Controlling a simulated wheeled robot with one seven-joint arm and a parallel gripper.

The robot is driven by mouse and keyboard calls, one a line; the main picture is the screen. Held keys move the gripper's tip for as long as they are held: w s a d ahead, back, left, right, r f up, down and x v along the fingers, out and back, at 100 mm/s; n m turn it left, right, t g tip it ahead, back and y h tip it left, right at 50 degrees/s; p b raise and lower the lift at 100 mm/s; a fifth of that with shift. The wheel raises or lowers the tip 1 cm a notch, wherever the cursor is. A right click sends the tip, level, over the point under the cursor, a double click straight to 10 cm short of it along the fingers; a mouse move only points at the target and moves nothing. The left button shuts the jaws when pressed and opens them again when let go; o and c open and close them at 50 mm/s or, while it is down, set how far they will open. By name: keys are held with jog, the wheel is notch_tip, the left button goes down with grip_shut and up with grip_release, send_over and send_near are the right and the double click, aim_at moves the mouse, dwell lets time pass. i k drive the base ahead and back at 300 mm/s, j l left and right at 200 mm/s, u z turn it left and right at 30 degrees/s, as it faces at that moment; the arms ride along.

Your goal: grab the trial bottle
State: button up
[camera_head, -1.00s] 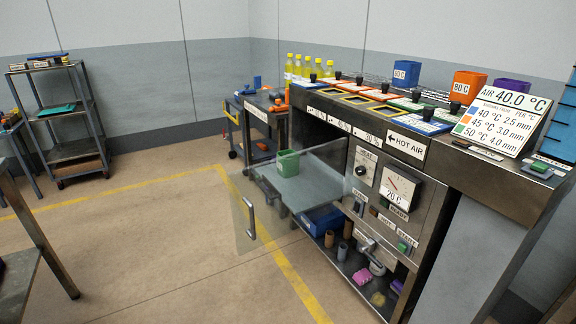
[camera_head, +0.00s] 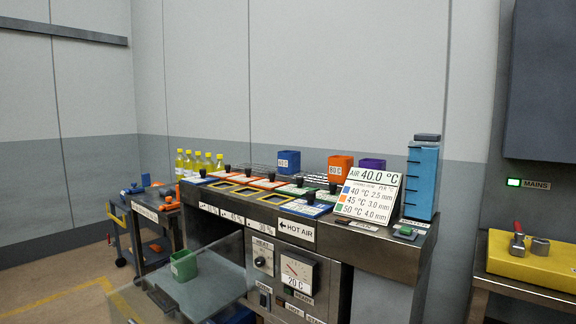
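Several yellow bottles (camera_head: 198,163) with light caps stand upright in a row at the back left end of the machine top. I cannot tell which of them, if any, is the trial bottle; no label naming it can be read. My gripper is not in view.
The steel machine carries levers, coloured panels, cups in blue (camera_head: 289,162), orange (camera_head: 340,168) and purple, and an air sign (camera_head: 368,194). A green container (camera_head: 183,265) sits on the tray (camera_head: 205,290) in front. A cart (camera_head: 150,215) stands left; a yellow block (camera_head: 530,262) lies right.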

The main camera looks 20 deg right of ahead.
aim_at(179, 160)
jog(key=i+u, duration=0.2)
jog(key=i, duration=0.15)
jog(key=i+j+u, duration=0.15)
jog(key=i+u, duration=0.55)
jog(key=i, duration=0.25)
jog(key=i+l+u, duration=0.1)
jog(key=i+u, duration=0.2)
jog(key=i, duration=0.15)
jog(key=i+l+u, duration=0.1)
jog(key=i+u, duration=0.25)
jog(key=i, duration=1.5)
jog(key=i+z, duration=0.25)
jog(key=i, duration=0.45)
jog(key=i+j+z, duration=0.25)
jog(key=i, duration=0.45)
jog(key=i+z, duration=0.4)
jog(key=i+j+z, duration=0.15)
jog(key=i+z, duration=0.3)
jog(key=i+j+z, duration=0.2)
jog(key=z, duration=0.2)
jog(key=i+j+z, duration=0.2)
jog(key=z, duration=0.15)
jog(key=i+j+z, duration=0.4)
jog(key=j+z, duration=0.25)
jog(key=i+j+z, duration=0.15)
jog(key=j, duration=0.15)
jog(key=i+j+z, duration=0.2)
jog(key=k+j, duration=0.05)
